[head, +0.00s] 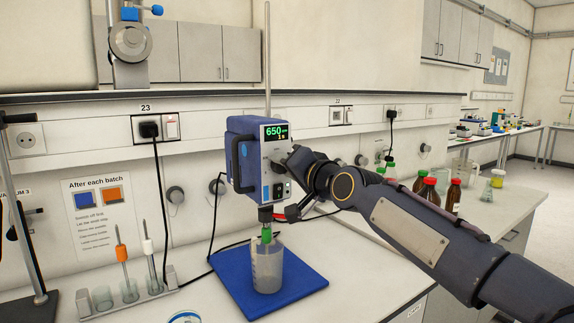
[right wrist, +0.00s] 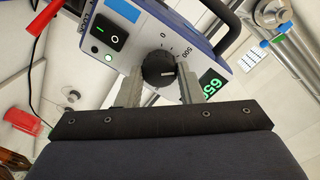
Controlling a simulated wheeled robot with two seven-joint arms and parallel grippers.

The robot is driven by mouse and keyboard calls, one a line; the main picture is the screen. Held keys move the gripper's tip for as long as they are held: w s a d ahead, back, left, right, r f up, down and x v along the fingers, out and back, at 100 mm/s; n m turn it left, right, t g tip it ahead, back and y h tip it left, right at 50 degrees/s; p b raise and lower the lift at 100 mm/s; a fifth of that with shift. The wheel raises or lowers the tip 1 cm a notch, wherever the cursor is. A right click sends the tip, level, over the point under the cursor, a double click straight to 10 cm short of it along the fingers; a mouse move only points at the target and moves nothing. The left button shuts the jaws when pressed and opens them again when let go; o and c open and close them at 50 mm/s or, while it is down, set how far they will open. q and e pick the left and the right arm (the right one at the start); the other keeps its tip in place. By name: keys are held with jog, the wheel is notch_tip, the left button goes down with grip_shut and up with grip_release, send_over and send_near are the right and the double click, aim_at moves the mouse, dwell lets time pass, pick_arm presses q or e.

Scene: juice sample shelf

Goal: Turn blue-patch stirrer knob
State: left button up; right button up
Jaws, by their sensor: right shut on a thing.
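The blue and grey overhead stirrer (head: 240,160) is mounted on a vertical rod, with a green display reading 650. Its black knob (right wrist: 158,70) has a white pointer line and shows in the right wrist view between the two grey fingers. My right gripper (head: 283,160) is at the stirrer's front panel and is shut on the knob (right wrist: 160,88). In the head view the gripper hides the knob. A beaker (head: 267,270) stands under the stirrer, with a green-marked shaft reaching into it. I see no left gripper.
A blue mat (head: 305,277) lies under the beaker. A rack with tubes and handled tools (head: 128,300) stands at left. Red-capped brown bottles (head: 427,190) stand behind my right arm. A power switch (right wrist: 113,38) and green light are beside the knob. A black cable runs behind the stirrer.

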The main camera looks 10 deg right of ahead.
jog(key=shift+m, duration=1.1)
jog(key=shift+d, duration=0.1)
jog(key=o, duration=1)
jog(key=b+v, duration=0.1)
jog(key=v, duration=0.6)
jog(key=shift+s, duration=0.35)
jog(key=shift+d, duration=0.1)
